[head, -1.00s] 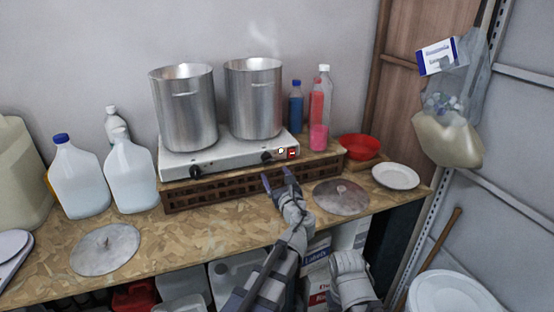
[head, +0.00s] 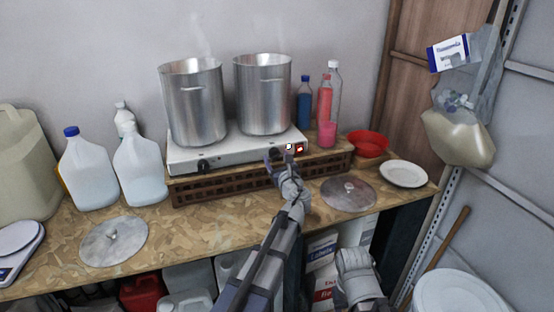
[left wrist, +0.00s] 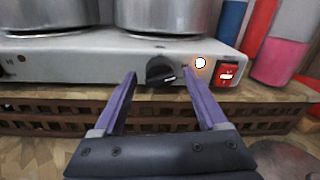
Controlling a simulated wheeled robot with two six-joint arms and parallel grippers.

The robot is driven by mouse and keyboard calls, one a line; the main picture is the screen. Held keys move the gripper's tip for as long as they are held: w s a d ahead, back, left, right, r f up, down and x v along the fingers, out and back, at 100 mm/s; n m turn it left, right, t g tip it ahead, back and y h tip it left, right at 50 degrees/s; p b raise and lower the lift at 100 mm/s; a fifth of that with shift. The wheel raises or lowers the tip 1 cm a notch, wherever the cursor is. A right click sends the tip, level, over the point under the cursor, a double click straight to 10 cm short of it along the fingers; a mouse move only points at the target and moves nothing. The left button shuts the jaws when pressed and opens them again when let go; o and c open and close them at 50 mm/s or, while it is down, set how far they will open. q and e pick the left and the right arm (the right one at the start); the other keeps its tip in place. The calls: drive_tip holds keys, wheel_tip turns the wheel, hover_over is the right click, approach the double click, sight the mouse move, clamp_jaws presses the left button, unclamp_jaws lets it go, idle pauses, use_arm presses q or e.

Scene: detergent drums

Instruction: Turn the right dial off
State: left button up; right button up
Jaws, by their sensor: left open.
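The right dial (left wrist: 161,72) is a black knob on the front of the white two-plate hotplate (head: 236,149). In the left wrist view it sits between the fingertips of my left gripper (left wrist: 158,78). The jaws are open on either side of it, and I cannot tell whether they touch it. In the head view my left gripper (head: 275,158) is at the dial and partly covers it. A glowing round light (left wrist: 200,63) and a lit red switch (left wrist: 228,74) are right of the dial. The left dial (head: 204,165) is clear. My right gripper (head: 357,276) is low, its fingers not clearly visible.
Two steel pots (head: 193,103) (head: 263,94) stand on the hotplate, the left one steaming. A slatted wooden stand (head: 232,184) carries the hotplate. Bottles and a pink cup (head: 327,134) stand close to the right. A round metal lid (head: 348,193) lies right of my left arm.

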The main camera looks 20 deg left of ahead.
use_arm(q)
clamp_jaws()
idle(0.5)
drive_tip(key=shift+n, duration=0.3)
drive_tip(key=n, duration=0.6)
drive_tip(key=shift+n+y+b, duration=0.3)
drive_tip(key=shift+b, duration=0.1)
drive_tip(key=n, duration=0.7)
idle(0.3)
